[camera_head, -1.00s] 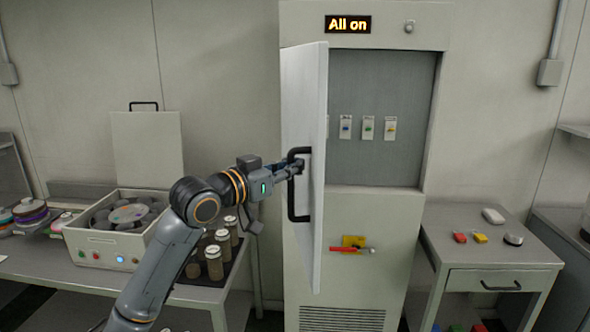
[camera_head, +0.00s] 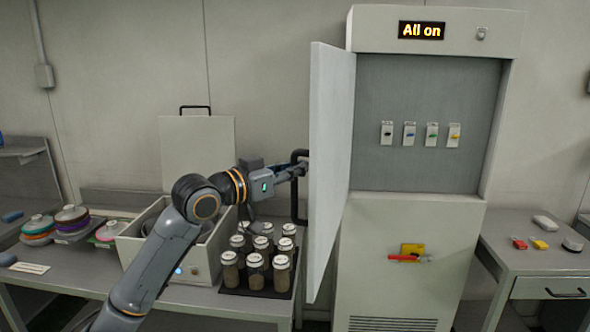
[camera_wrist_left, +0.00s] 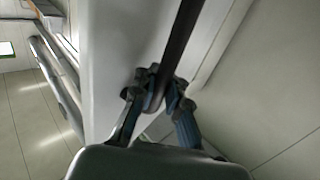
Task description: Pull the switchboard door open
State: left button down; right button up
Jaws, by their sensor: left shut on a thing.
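The switchboard (camera_head: 392,275) is a tall pale cabinet with a lit "All on" sign (camera_head: 421,31) at its top. Its door (camera_head: 331,150) stands wide open, swung out to the left, so the grey panel inside shows, with several small coloured switches (camera_head: 420,134). A black bar handle (camera_head: 297,208) is on the door's outer face. My left gripper (camera_head: 303,168) is shut on the handle. In the left wrist view the fingers (camera_wrist_left: 160,98) close around the dark bar (camera_wrist_left: 178,45), beside the pale door. My right gripper is not in view.
A table on the left holds an open box (camera_head: 130,240), several lidded jars on a dark tray (camera_head: 229,289) and stacked coloured discs (camera_head: 73,221). A side table (camera_head: 535,262) with small items stands right of the switchboard. A red-handled lever (camera_head: 404,258) is below the panel.

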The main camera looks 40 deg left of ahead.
pick_arm(q)
jog(key=shift+d+f, duration=0.25)
jog(key=c, duration=1.8)
grip_release()
jog(key=o, duration=0.4)
jog(key=shift+s+r, duration=0.1)
jog(key=shift+s, duration=0.05)
jog(key=shift+c, duration=0.2)
jog(key=shift+o, duration=0.4)
jog(key=shift+s+a+r, duration=0.1)
jog(key=shift+s+r, duration=0.15)
jog(key=shift+s, duration=0.05)
jog(key=s+a, duration=0.1)
jog(key=s, duration=1.1)
jog(key=shift+a, duration=0.3)
jog(key=shift+w, duration=0.1)
